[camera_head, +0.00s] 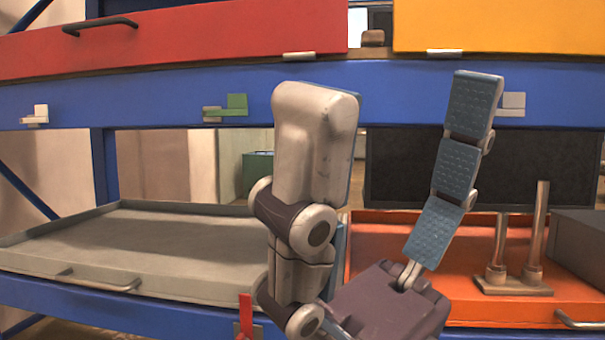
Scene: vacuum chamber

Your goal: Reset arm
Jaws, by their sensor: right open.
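My right gripper (400,130) stands upright in the middle foreground, its fingers pointing up. Its thick grey finger is on the left and its blue padded finger (457,172) is on the right. The fingers are spread wide with nothing between them. The dark palm (385,305) is at the bottom of the picture. The gripper is in front of the blue shelf beam and hides part of the lower trays. My left gripper does not show.
A blue rack beam (190,85) crosses the view. Above are a red drawer (200,38) and a yellow drawer (500,25). Below are an empty grey tray (140,250) and an orange tray (385,235) holding a metal fixture with posts (512,285) and a grey box (580,240).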

